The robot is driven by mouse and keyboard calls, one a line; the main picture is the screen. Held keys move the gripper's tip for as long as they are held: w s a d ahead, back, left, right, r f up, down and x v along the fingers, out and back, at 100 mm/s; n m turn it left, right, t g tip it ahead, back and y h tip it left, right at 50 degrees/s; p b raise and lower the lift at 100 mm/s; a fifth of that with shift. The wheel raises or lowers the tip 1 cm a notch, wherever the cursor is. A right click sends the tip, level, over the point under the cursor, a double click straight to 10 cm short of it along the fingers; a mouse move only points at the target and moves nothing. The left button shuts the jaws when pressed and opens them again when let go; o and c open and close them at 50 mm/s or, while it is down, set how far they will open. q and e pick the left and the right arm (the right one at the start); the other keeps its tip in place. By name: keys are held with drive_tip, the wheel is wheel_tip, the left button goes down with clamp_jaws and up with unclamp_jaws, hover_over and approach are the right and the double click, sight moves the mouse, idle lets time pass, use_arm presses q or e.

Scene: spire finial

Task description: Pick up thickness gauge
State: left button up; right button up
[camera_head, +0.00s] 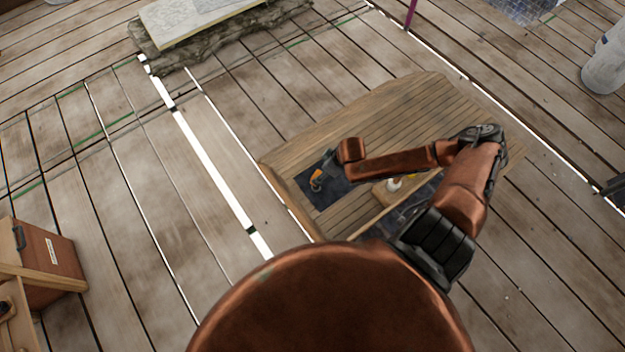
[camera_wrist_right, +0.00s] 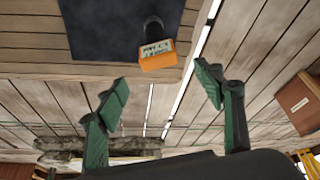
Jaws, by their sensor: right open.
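The thickness gauge (camera_wrist_right: 158,62) shows in the right wrist view as an orange body with a light label and a dark, rounded handle-like part. It lies at the edge of a dark mat (camera_wrist_right: 105,28). In the head view it is a small orange and dark shape (camera_head: 316,181) on the mat near the left end of a wooden table (camera_head: 375,115). My right gripper (camera_wrist_right: 161,92) is open and empty, its green fingers apart with the gauge showing beyond the gap between them. In the head view the right gripper (camera_head: 329,163) is small, just above the gauge. My left gripper is not seen.
A white-topped bottle-like item (camera_head: 394,184) stands on the table, partly behind my right arm. A reddish-brown box (camera_head: 50,255) is at the left. Plank floor between is open.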

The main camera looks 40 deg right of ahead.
sight(316, 175)
drive_tip(key=b+x, duration=0.1)
drive_tip(key=x, duration=0.1)
drive_tip(key=shift+w+f, duration=0.15)
drive_tip(key=shift+f, duration=0.2)
drive_tip(key=b+x, duration=0.2)
drive_tip(key=x, duration=0.3)
drive_tip(key=shift+f, duration=0.15)
drive_tip(key=c, duration=1.5)
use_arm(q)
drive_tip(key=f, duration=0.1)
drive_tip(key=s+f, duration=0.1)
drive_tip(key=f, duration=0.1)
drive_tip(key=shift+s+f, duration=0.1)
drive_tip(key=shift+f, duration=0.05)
